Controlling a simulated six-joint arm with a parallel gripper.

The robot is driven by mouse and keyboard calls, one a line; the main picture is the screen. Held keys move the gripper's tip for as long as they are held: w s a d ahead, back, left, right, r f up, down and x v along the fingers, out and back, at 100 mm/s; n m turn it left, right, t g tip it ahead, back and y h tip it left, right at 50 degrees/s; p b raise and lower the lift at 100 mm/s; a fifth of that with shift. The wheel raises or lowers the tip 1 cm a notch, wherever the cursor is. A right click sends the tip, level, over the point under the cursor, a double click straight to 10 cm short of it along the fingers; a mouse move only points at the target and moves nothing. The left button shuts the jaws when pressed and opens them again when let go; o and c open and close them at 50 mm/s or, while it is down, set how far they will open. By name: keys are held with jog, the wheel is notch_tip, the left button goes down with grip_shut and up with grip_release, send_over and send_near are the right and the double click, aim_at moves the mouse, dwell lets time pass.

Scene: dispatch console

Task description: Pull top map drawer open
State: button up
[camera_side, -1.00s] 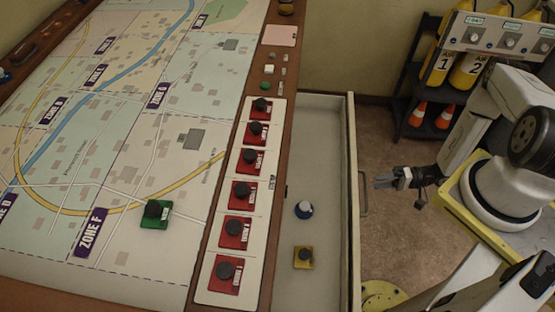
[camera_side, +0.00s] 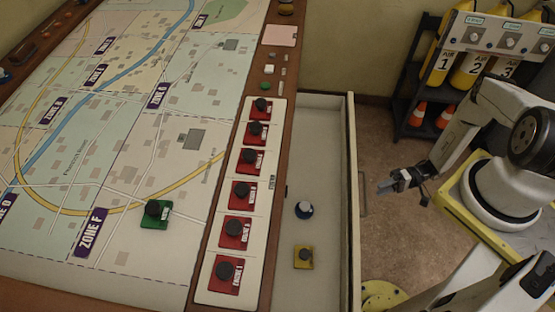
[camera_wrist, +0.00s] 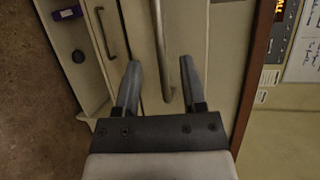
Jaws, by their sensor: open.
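The map drawer (camera_side: 319,150) stands out from the right side of the map table in the side view, its inside open to view. Its bar handle (camera_side: 363,193) is on the outer face of its front. My gripper (camera_side: 385,187) is a little right of that handle, apart from it in the picture. In the wrist view my gripper (camera_wrist: 158,85) is open and empty, its fingers pointing at a drawer front. A vertical bar handle (camera_wrist: 161,60) appears between the fingers, with no contact visible. A second bar handle (camera_wrist: 104,32) is on a front further left.
The map table (camera_side: 100,120) fills the left. A dark rack (camera_side: 417,120) with cylinders and cones stands at the back. Floor (camera_side: 390,230) shows between drawer and arm.

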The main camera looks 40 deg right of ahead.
aim_at(366, 194)
jog(key=shift+x, duration=3.2)
grip_shut()
